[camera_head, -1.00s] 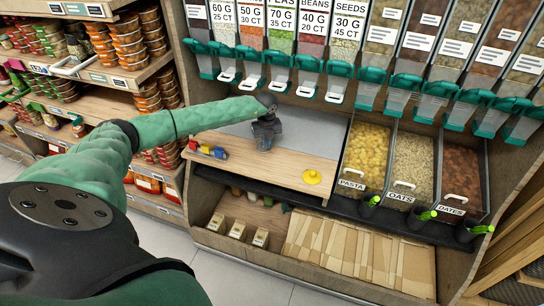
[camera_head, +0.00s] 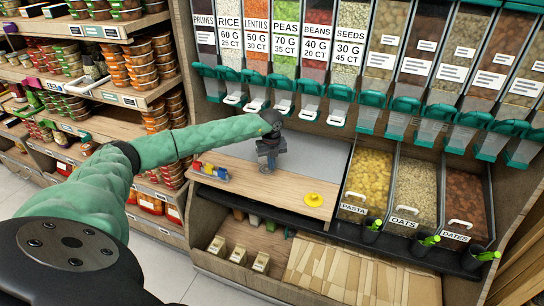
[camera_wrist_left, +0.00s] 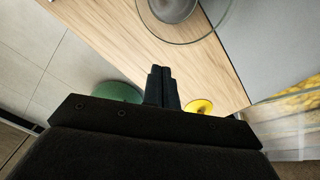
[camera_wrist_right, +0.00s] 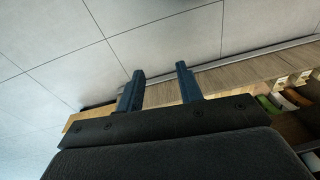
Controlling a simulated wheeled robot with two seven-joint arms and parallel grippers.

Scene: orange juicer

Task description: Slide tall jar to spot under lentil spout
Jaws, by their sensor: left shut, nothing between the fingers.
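A clear round glass vessel (camera_wrist_left: 212,30), which looks like the jar, shows at the top of the left wrist view, cut by the frame edge. It stands on the wooden counter with a grey round shape inside. In the head view I cannot make out its outline near my left gripper (camera_head: 268,165). My left gripper (camera_wrist_left: 162,70) is shut and empty, its fingertips close to the glass; contact is unclear. The lentil spout (camera_head: 257,86) is teal with a white tab, under the LENTILS label, above and behind the gripper. My right gripper (camera_wrist_right: 160,74) is open and empty, over the floor.
A yellow disc (camera_head: 314,199) lies on the wooden counter (camera_head: 258,188) to the right. A small red, yellow and blue item (camera_head: 211,173) lies at its left. Pasta (camera_head: 367,180) and oats bins stand to the right. Other spouts hang along the back.

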